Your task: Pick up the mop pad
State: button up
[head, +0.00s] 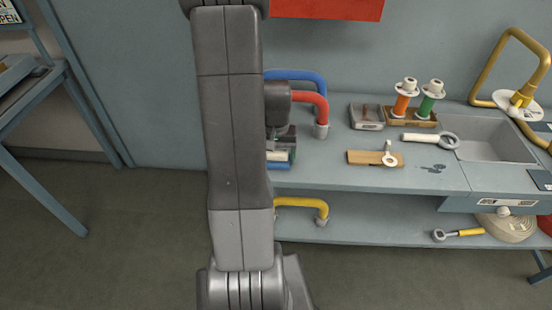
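I cannot pick out a mop pad for certain. A small stack of white and blue layers (279,161) shows at the left end of the bench top, partly hidden behind my arm. My gripper (282,140) appears just above it as a dark grey shape beside my arm. Its fingers are too hidden to tell whether it is open or shut, or touching the stack.
The bench (345,175) holds blue (300,74) and red (318,100) curved pipes, orange (402,100) and green (427,103) spools, a white-handled ring tool (425,138) and a sink (490,138). A yellow pipe (305,203) lies on the lower shelf. Another table (30,95) stands left.

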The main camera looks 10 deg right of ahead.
jog(key=c, duration=0.3)
jog(key=shift+c, duration=0.2)
notch_tip(320, 180, up, 10)
jog(key=shift+r, duration=0.1)
